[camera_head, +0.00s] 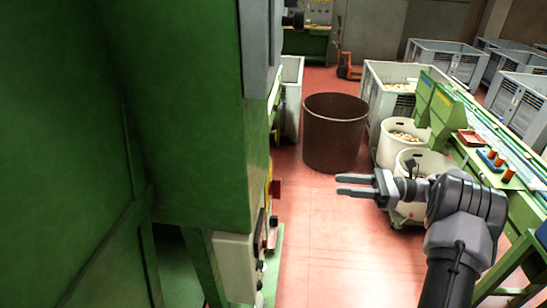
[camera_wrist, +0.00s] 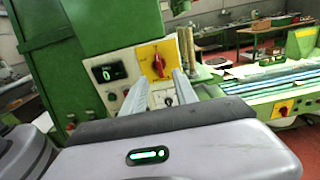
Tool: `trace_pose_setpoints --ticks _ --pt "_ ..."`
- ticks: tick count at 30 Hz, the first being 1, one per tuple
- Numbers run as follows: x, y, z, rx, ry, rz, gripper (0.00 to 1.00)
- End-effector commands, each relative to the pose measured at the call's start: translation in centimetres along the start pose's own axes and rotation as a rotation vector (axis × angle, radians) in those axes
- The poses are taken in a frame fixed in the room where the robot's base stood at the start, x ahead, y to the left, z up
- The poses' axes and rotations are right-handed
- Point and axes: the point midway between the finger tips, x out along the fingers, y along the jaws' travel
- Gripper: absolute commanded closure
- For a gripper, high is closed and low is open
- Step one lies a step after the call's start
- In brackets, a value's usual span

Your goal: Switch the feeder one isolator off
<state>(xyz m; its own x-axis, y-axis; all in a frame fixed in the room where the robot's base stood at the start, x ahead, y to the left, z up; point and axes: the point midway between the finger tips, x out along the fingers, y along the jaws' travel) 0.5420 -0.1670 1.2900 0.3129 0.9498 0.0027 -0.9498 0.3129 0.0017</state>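A red rotary isolator handle (camera_wrist: 158,65) sits on a yellow plate (camera_wrist: 147,54) on a pale control panel, ahead of my gripper in the wrist view. The handle looks roughly upright; its label is too small to read. In the head view a red knob (camera_head: 276,189) juts from the green machine's side, seen edge-on. My gripper (camera_head: 338,184) is open and empty, to the right of that knob with a clear gap. In the wrist view its two fingers (camera_wrist: 159,78) are spread, pointing toward the panel just below the handle, not touching it.
A black display (camera_wrist: 109,72) is left of the handle. Another red switch on yellow (camera_wrist: 284,108) is on a green bench at right. The green machine (camera_head: 190,110) fills the left of the head view. A brown bin (camera_head: 334,132) stands beyond; the red floor (camera_head: 320,240) between is clear.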

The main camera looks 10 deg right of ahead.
Motion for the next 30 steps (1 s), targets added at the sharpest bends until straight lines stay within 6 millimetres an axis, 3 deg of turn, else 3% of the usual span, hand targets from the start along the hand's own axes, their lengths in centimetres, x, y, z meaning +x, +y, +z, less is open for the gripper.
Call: trace_pose_setpoints --ticks 2,12,16,22,30 --pt "1.2 0.0 -0.1 0.001 -0.001 0.003 0.65" --pt "11.3 0.2 -0.1 0.002 0.003 0.007 0.65" --pt "14.4 0.2 -0.1 0.001 0.003 0.006 0.65" --pt "16.8 0.2 -0.2 0.001 0.003 0.005 0.65" --pt "17.2 0.2 -0.3 0.001 0.004 0.004 0.65"
